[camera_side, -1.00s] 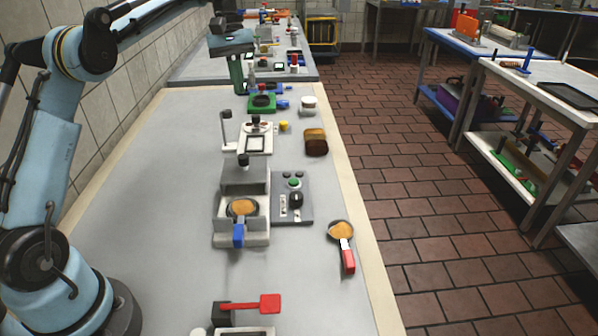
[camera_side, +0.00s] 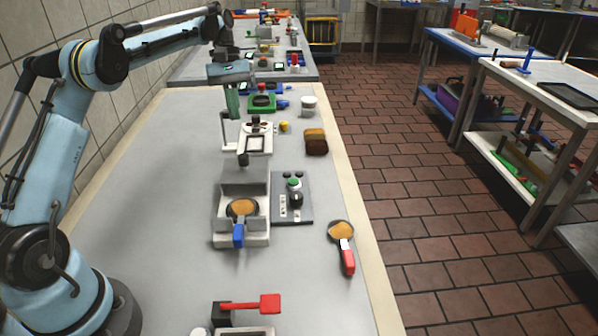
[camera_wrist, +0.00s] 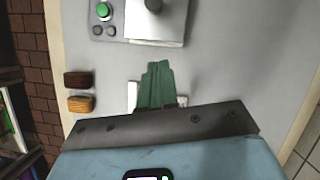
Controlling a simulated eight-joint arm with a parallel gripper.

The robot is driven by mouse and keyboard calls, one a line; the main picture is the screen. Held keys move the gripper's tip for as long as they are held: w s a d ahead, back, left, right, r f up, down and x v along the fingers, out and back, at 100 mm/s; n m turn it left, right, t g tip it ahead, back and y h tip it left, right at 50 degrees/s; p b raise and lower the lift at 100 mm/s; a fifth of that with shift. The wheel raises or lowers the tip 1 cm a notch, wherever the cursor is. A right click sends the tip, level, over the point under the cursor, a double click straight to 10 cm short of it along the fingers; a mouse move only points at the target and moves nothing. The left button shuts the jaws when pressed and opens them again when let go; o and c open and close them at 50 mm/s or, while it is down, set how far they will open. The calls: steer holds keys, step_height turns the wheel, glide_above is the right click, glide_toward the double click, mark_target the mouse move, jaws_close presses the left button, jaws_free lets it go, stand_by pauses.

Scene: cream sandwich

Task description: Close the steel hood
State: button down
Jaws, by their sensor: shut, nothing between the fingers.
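A steel unit (camera_side: 258,238) stands on the counter in the side view. A round pan of tan filling with a blue handle (camera_side: 239,236) sits in it and shows from above, so the hood does not cover it. I cannot make out the hood's outline surely. A dark knob (camera_side: 243,159) shows behind the unit. My gripper (camera_side: 232,116) is behind the unit, near a white frame-like device (camera_side: 256,147), fingers down and shut, empty. In the wrist view its green fingers (camera_wrist: 157,66) are together, with white pieces beside them. I cannot tell whether they touch.
A control box (camera_side: 306,214) with a green button stands right of the unit. A brown block (camera_side: 316,146) and a red-handled pan (camera_side: 340,230) lie along the right edge. A red paddle-like part (camera_side: 268,303) is in front. The left counter is clear.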

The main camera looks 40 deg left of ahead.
steer(key=d+f, duration=0.1)
steer(key=s+d+f, duration=0.1)
steer(key=f, duration=0.1)
steer(key=s+d+f, duration=0.1)
steer(key=d+f, duration=0.1)
steer(key=shift+s, duration=0.2)
steer(key=shift+s+d, duration=0.35)
steer(key=shift+d, duration=0.3)
steer(key=shift+s+d, duration=0.15)
steer(key=s+d, duration=0.7)
steer(key=shift+s+d, duration=0.2)
